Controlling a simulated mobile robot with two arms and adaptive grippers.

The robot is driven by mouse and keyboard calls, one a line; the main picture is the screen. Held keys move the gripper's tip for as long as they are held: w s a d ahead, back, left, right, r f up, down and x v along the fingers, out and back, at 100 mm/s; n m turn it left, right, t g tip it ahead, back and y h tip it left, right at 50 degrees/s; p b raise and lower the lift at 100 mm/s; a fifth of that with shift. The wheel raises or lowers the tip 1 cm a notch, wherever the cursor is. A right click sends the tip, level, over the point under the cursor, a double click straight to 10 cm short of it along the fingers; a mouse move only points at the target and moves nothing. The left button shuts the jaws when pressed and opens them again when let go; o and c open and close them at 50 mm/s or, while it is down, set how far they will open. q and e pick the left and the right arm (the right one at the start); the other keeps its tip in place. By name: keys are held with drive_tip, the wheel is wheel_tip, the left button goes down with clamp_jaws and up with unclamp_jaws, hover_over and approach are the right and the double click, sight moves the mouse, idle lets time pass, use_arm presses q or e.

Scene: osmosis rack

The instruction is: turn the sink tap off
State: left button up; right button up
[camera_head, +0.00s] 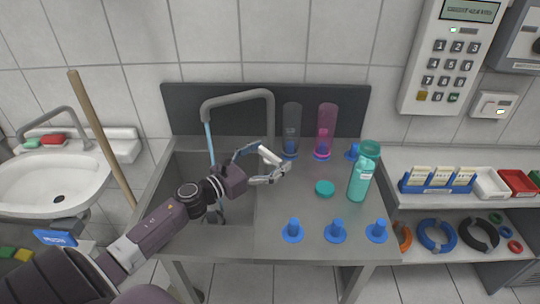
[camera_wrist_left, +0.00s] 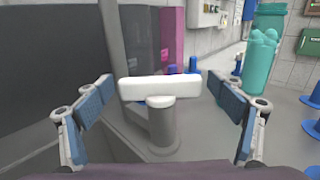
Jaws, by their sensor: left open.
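The grey sink tap (camera_head: 238,97) arches over the steel sink basin (camera_head: 186,160), and a blue water stream (camera_head: 210,145) falls from its spout. Its white T-shaped handle (camera_head: 270,155) sits on a short grey post to the right of the basin. My left gripper (camera_head: 262,163) is open at the handle. In the left wrist view the white handle (camera_wrist_left: 160,87) lies crosswise between the two blue-padded fingers of the gripper (camera_wrist_left: 160,96), with a visible gap on each side. The gripper partly hides the post in the head view. My right gripper is not in view.
A clear cylinder (camera_head: 292,122) and a pink one (camera_head: 326,125) stand behind the handle. A teal bottle (camera_head: 360,180), a teal cap (camera_head: 324,188) and several blue pegs (camera_head: 336,232) occupy the counter's right side. A wooden stick (camera_head: 102,138) leans left of the sink.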

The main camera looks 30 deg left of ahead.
use_arm(q)
drive_tip(key=c, duration=1.2)
drive_tip(key=shift+d+r+n+t+y+p, duration=0.15)
drive_tip(key=shift+n+t+y+p, duration=0.15)
drive_tip(key=shift+n+y+p, duration=1.05)
drive_tip(key=n+y+p, duration=0.1)
drive_tip(key=n+y, duration=0.1)
drive_tip(key=y, duration=0.2)
drive_tip(key=shift+y, duration=0.25)
drive_tip(key=n+g+y, duration=0.1)
drive_tip(key=n+y, duration=0.1)
drive_tip(key=y, duration=0.1)
drive_tip(key=shift+y, duration=0.3)
drive_tip(key=shift+o, duration=0.2)
drive_tip(key=shift+n+g+y, duration=0.6)
drive_tip(key=shift+n+y, duration=0.55)
drive_tip(key=shift+y, duration=0.35)
drive_tip(key=shift+a+n+g+y, duration=0.2)
drive_tip(key=shift+n+g+y, duration=0.2)
drive_tip(key=shift+y, duration=0.1)
